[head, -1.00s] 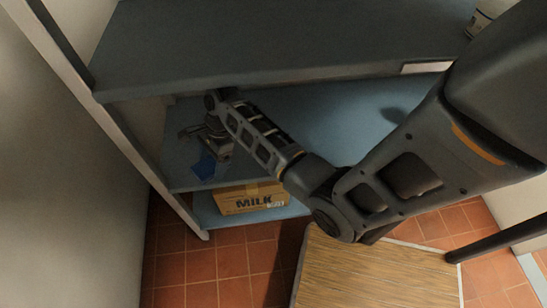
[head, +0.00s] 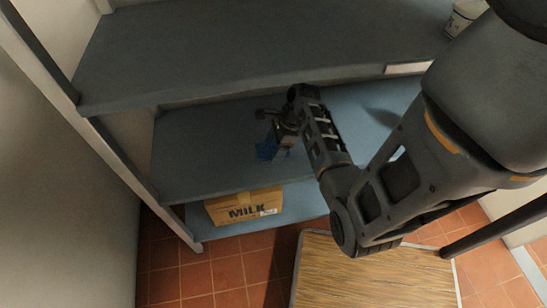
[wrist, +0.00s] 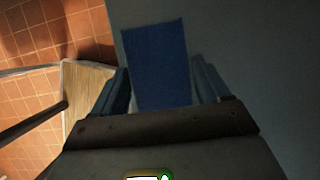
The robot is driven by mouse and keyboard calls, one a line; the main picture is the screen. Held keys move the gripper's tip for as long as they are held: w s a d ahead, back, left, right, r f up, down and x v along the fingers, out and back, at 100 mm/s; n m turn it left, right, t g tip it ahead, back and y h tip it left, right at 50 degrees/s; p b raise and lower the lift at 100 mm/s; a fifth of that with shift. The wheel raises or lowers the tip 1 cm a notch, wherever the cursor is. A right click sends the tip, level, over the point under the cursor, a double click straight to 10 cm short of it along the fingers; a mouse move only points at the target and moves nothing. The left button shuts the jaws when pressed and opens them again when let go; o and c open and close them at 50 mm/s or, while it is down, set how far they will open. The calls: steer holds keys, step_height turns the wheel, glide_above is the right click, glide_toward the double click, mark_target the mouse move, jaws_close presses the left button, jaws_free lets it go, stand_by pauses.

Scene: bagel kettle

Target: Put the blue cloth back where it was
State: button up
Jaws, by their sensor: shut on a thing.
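The blue cloth (head: 266,149) hangs from my gripper (head: 278,128), over the left part of the middle shelf (head: 195,155). I cannot tell whether its lower edge touches the shelf. In the wrist view the cloth (wrist: 157,58) is a flat dark blue rectangle between the two fingers of my gripper (wrist: 163,80). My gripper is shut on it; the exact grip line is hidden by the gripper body.
The upper shelf (head: 250,50) lies above my forearm, with a white container (head: 463,17) at its right. A MILK box (head: 243,207) sits on the bottom shelf. A wooden-topped table (head: 370,275) stands in front. The right part of the middle shelf looks clear.

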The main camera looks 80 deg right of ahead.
steer(key=shift+f, duration=2.7)
steer(key=shift+f, duration=0.1)
steer(key=o, duration=0.9)
